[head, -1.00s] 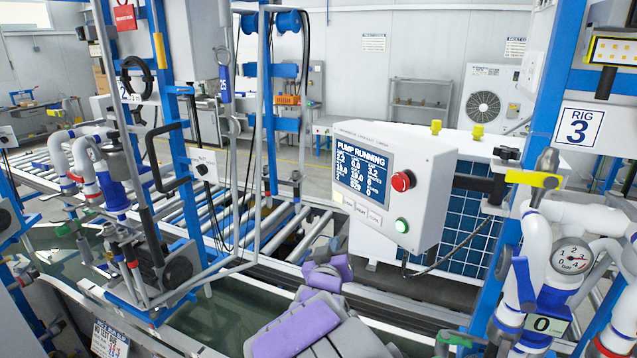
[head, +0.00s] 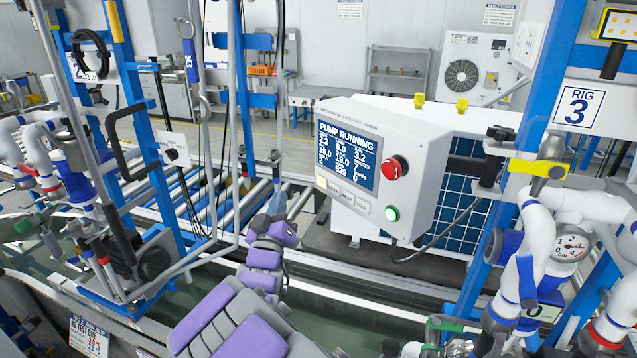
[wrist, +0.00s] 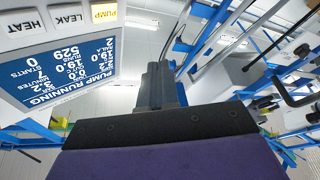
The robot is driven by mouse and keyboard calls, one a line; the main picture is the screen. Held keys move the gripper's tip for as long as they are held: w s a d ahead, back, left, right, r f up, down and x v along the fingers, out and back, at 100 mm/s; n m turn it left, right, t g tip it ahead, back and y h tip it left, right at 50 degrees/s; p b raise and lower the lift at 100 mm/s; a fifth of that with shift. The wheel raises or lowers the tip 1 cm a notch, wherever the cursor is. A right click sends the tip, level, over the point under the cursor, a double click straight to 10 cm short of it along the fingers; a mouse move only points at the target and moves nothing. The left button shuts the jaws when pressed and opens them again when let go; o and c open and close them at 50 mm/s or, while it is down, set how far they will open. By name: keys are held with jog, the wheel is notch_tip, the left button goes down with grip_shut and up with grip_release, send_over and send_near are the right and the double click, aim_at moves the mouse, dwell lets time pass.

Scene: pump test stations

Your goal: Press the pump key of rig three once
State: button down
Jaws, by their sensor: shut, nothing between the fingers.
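The white control box (head: 409,212) stands right of centre in the head view. Its blue screen (head: 347,158) reads PUMP RUNNING; the screen also shows upside down in the wrist view (wrist: 75,70). Below the screen is a row of keys. The PUMP key (wrist: 104,12) is lit yellow, beside the white LEAK key (wrist: 65,18) and HEAT key (wrist: 22,25). In the head view the yellow key (head: 321,183) is at the row's left end. My gripper (head: 278,203) is shut and empty, left of and below the keys; its grey fingers (wrist: 160,80) show no contact with them.
A red button (head: 394,168) and a green lit button (head: 392,214) are on the box. The RIG 3 sign (head: 577,107) hangs on a blue post at right. Blue posts, a black handle (head: 122,140) and hanging cables crowd the left. A water trough lies below.

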aim_at(322, 181)
jog(key=w+d, duration=0.5)
jog(key=d, duration=0.1)
jog(key=shift+w+d, duration=0.15)
jog(key=shift+d, duration=0.05)
jog(key=shift+d, duration=0.1)
jog(key=shift+d, duration=0.3)
jog(key=shift+a, duration=0.35)
jog(key=shift+d, duration=0.25)
dwell(1.1)
jog(key=shift+w+d+r, duration=0.1)
jog(key=shift+w+d, duration=0.1)
jog(key=shift+d, duration=0.1)
